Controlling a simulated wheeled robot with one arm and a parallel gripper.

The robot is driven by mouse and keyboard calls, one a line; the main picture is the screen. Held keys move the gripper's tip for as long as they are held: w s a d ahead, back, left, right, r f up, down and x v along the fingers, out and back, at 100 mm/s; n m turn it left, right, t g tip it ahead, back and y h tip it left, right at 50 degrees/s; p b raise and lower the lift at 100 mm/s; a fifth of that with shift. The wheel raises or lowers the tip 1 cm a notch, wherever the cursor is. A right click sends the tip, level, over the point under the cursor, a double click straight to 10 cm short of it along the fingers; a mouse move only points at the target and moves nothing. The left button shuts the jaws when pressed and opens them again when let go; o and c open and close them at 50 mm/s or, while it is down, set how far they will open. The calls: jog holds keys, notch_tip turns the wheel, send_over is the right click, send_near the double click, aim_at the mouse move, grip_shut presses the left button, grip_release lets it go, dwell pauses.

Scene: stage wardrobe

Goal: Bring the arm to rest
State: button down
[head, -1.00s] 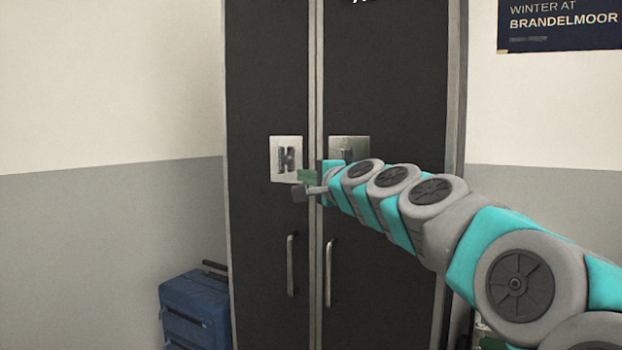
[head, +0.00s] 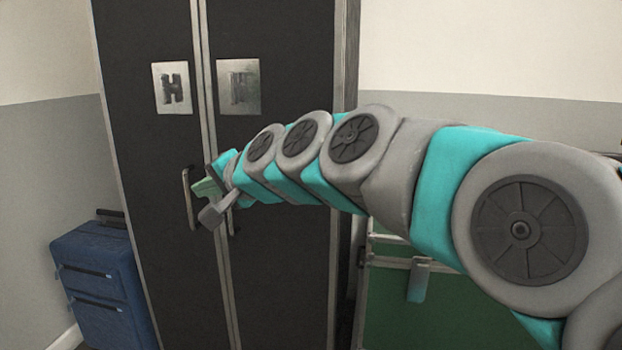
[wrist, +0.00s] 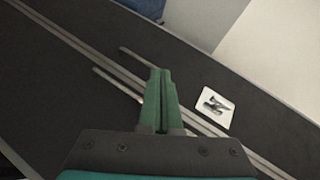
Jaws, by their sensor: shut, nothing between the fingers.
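My arm reaches in from the right of the head view, in front of a tall dark two-door wardrobe (head: 150,40). My gripper (head: 205,200) is at the left end of the arm, near the door handles. In the wrist view its green fingers (wrist: 160,85) are pressed together with nothing between them. I cannot tell how far they are from the doors.
The wardrobe has a left handle (head: 190,198), partly hidden, and metal letter plates, one with an H (head: 171,88). A blue suitcase (head: 100,285) stands at the left by the wall. A green case (head: 440,305) stands at the right, below my arm.

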jog(key=s+d+f+n+g+h, duration=0.3)
jog(key=s+d+f, duration=0.4)
jog(key=d+f, duration=0.55)
jog(key=s+d+f+g+h, duration=0.3)
jog(key=s+d+f, duration=0.6)
jog(key=s+d, duration=0.2)
jog(key=s+d+f+g+h, duration=0.4)
jog(key=s+d+f, duration=0.5)
jog(key=s, duration=0.5)
jog(key=shift+s+d+n+h, duration=0.3)
jog(key=shift+s+d, duration=0.1)
jog(key=shift+d, duration=0.7)
jog(key=c, duration=1.6)
grip_release()
